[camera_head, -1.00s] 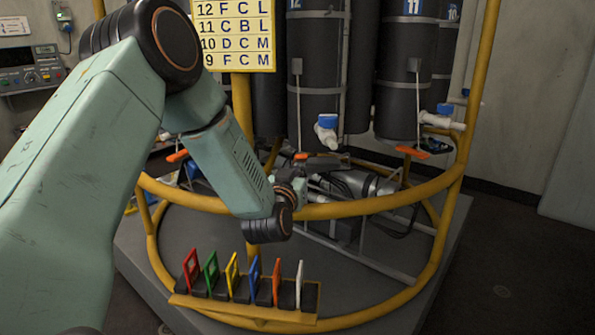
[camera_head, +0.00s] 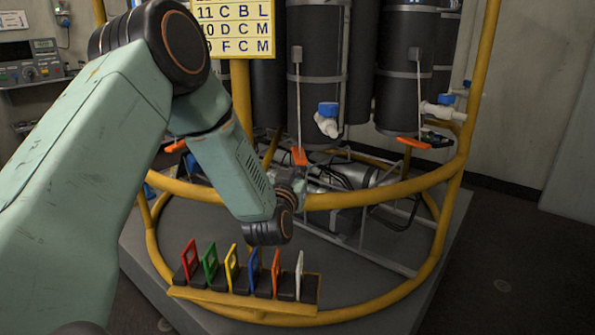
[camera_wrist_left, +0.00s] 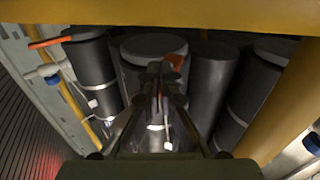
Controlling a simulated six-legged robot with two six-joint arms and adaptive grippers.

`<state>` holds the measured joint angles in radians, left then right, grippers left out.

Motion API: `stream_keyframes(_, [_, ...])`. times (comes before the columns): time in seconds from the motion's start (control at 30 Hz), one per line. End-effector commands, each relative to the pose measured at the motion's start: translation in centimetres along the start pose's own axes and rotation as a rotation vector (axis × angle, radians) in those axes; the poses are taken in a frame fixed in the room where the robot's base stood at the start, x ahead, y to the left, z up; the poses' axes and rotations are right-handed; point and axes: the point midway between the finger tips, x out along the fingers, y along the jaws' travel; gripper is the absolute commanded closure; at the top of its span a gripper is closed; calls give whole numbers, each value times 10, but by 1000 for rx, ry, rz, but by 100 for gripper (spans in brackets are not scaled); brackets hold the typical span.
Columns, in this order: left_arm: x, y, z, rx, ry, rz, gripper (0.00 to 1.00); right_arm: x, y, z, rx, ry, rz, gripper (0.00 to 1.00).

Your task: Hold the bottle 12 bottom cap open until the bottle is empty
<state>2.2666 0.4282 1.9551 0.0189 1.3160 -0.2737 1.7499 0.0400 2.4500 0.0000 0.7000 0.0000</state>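Bottle 12, a black cylinder (camera_head: 316,95), hangs in the yellow frame; its number label is outside the head view. Its orange bottom cap (camera_head: 299,156) shows under the left side of the bottle, steeply tilted, with a cord above it. My left arm reaches down to the yellow rail, and its wrist hides most of the left gripper. In the left wrist view my left gripper (camera_wrist_left: 164,72) points up at the bottle undersides, its fingers close together. An orange piece (camera_wrist_left: 175,62) is at the fingertips; whether they grip it is unclear. My right gripper is out of view.
Bottle 11 (camera_head: 404,90) hangs to the right with its orange cap (camera_head: 413,143) nearly level. A white valve with a blue handle (camera_head: 328,120) sticks out of bottle 12. The yellow ring rail (camera_head: 370,195) passes close to my wrist. Coloured tags stand on a yellow rack (camera_head: 245,305) below.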

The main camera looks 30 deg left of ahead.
Motion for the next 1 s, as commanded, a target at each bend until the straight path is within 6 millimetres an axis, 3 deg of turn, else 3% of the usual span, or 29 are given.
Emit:
stream_keyframes(0.17, [-4, 0, 0, 0, 0, 1, 100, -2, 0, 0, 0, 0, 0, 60])
stream_keyframes(1.0, [-62, 0, 2, 1, -7, 1, 100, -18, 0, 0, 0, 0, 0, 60])
